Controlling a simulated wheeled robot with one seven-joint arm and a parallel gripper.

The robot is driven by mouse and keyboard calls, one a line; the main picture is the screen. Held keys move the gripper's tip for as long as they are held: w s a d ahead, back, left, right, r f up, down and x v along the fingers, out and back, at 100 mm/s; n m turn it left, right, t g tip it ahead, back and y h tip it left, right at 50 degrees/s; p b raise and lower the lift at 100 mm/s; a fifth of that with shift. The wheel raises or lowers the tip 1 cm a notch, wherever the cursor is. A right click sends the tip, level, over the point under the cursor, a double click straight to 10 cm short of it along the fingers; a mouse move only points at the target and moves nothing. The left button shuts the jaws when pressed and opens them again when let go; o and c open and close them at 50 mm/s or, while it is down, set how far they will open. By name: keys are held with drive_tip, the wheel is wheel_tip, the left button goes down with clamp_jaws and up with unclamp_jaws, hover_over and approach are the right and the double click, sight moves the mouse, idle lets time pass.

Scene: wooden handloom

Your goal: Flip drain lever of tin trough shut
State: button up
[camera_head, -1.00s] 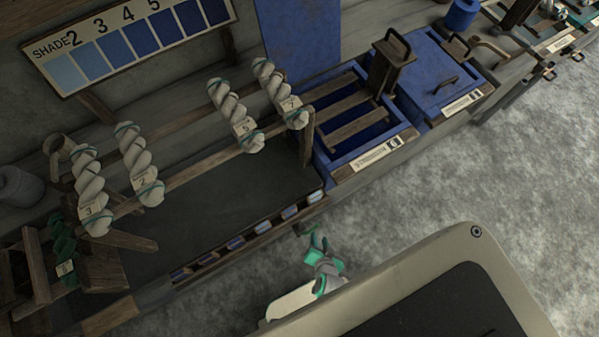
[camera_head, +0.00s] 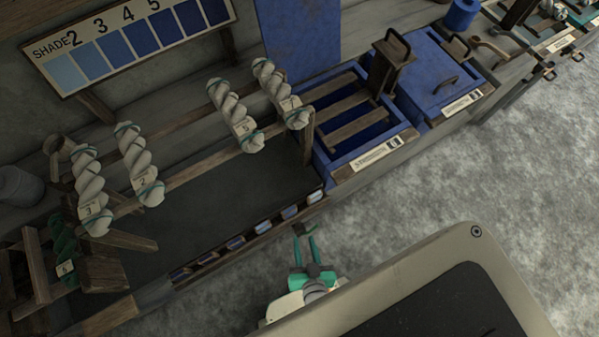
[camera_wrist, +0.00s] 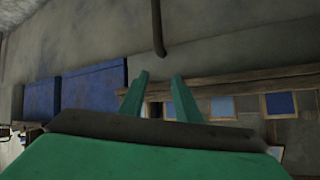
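My gripper (camera_head: 305,241) is open and empty, with two green fingers pointing at the bench's front edge. In the wrist view its fingers (camera_wrist: 159,76) are apart with nothing between them. A small dark piece (camera_head: 304,229) juts from the bench front just beyond the fingertips; it may be the drain lever, but its position is unclear. In the wrist view a dark bent rod (camera_wrist: 158,28) comes in from the top, beyond the fingertips and apart from them. A long dark trough-like basin (camera_head: 240,200) lies under the yarn skeins; I cannot tell whether it is tin.
Twisted white skeins (camera_head: 140,165) hang on wooden rails above the basin. Blue swatches (camera_head: 236,243) line the bench front. A blue slatted vat (camera_head: 342,172) and a blue lidded box (camera_head: 440,85) stand to the right. The grey floor (camera_head: 480,180) is clear.

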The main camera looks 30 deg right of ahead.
drive_tip(key=shift+n+t, duration=0.4)
drive_tip(key=shift+n, duration=0.3)
drive_tip(key=shift+s+a+r, duration=0.1)
drive_tip(key=shift+a+r, duration=0.2)
drive_tip(key=shift+r, duration=0.45)
drive_tip(key=shift+w+a+r, duration=0.1)
drive_tip(key=shift+a+r, duration=0.25)
drive_tip(key=shift+r, duration=0.4)
drive_tip(key=shift+s+a+r, duration=0.1)
drive_tip(key=shift+a+r, duration=0.2)
drive_tip(key=shift+r, duration=0.45)
drive_tip(key=shift+c, duration=0.6)
